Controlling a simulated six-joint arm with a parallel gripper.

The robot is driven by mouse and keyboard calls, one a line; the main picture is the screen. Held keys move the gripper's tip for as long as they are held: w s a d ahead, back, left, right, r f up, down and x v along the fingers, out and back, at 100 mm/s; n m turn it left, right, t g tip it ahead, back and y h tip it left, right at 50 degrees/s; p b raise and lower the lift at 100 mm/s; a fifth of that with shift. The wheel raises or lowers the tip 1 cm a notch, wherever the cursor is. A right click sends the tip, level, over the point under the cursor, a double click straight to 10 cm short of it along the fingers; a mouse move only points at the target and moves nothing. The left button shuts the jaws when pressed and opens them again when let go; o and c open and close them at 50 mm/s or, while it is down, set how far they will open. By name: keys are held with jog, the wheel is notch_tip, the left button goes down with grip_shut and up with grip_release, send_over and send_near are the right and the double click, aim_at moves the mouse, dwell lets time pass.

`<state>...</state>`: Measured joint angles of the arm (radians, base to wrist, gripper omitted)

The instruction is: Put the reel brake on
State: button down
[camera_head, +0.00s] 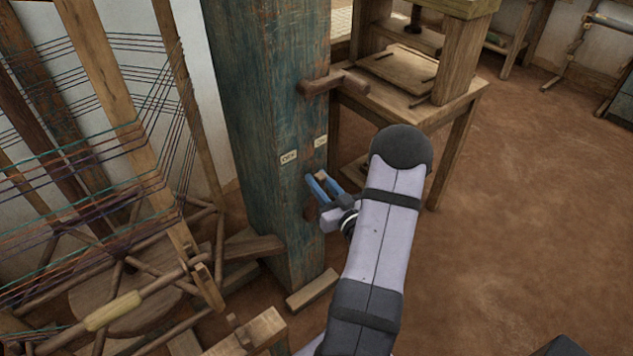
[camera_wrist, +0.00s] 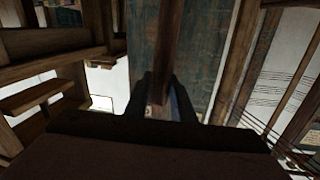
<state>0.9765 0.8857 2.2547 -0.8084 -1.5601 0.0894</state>
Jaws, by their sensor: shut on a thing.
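A teal, worn wooden post (camera_head: 265,110) stands in the middle of the head view. It carries two small labels, "OFF" (camera_head: 289,157) on its left face and what looks like "ON" (camera_head: 320,141) on its right face. My gripper (camera_head: 318,183) is at the post, below the labels, shut on a wooden lever. In the wrist view the lever (camera_wrist: 167,50) runs up from between the dark fingers (camera_wrist: 162,100). In the head view the fingers hide most of the lever. The reel (camera_head: 120,290) with coloured threads stands at the left.
A wooden peg handle (camera_head: 335,83) sticks out of the post above the labels. A wooden table (camera_head: 400,95) stands behind my arm. Wooden beams and blocks (camera_head: 250,335) lie around the post's foot. The earthen floor at right (camera_head: 520,210) is clear.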

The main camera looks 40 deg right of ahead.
jog(key=shift+d+f+m+p, duration=0.25)
jog(key=shift+d+m, duration=0.4)
jog(key=shift+d, duration=0.35)
jog(key=shift+d+f+m+p, duration=0.1)
jog(key=shift+d+m+p, duration=0.2)
jog(key=shift+d+m, duration=0.55)
jog(key=shift+d, duration=0.2)
jog(key=c, duration=1.5)
grip_release()
jog(key=s, duration=0.5)
jog(key=s+a, duration=0.1)
jog(key=s, duration=0.1)
jog(key=shift+s+a+r, duration=0.1)
jog(key=shift+s+r, duration=0.05)
jog(key=shift+n, duration=0.3)
